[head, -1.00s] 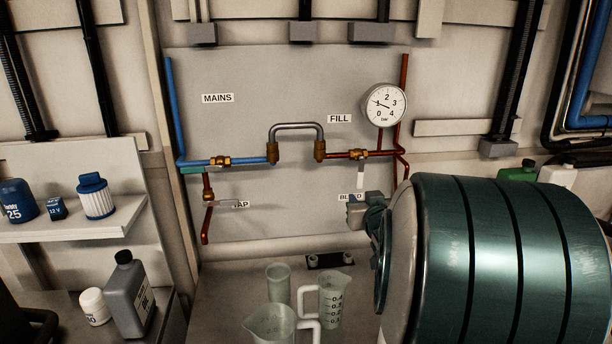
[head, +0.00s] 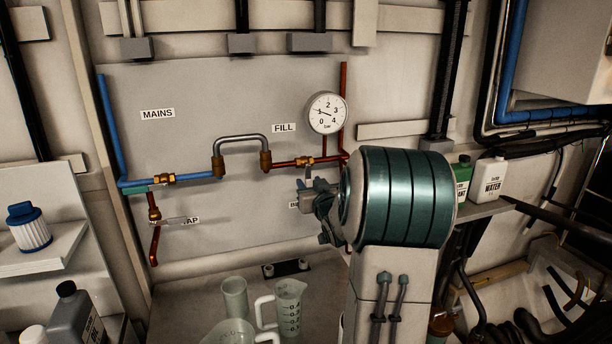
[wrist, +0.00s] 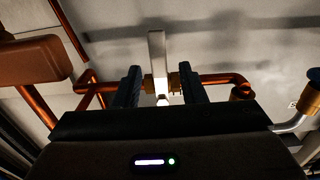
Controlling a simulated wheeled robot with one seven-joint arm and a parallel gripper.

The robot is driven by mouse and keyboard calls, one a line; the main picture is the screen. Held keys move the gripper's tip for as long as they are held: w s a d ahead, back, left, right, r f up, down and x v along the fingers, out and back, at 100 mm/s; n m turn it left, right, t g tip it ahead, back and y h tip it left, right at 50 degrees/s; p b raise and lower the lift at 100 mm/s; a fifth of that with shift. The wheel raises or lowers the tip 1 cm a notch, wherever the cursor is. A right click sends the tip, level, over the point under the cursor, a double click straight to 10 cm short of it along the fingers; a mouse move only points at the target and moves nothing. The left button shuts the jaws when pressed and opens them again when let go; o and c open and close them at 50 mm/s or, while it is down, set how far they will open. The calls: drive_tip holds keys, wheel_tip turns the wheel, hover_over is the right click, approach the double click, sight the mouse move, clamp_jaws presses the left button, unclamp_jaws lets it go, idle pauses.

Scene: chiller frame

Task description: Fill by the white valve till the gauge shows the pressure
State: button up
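The white valve is a brass valve body (head: 306,161) on the copper pipe below the FILL label (head: 283,128). In the wrist view its white lever (wrist: 157,52) stands across the pipe, between my two fingers. My gripper (wrist: 160,86) is open, with a gap visible on each side of the lever. In the head view my gripper (head: 308,190) is just below the valve, and it and my arm hide most of the lever. The round gauge (head: 326,113) is above right of the valve; its needle points near 1 bar.
The mains valve (head: 164,179) and TAP valve (head: 154,214) are left. Clear measuring jugs (head: 289,302) stand on the bench below. A white water container (head: 488,178) is on the right shelf.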

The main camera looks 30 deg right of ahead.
sight(309, 182)
drive_tip(key=shift+p+x, duration=0.45)
drive_tip(key=shift+x, duration=1.6)
clamp_jaws()
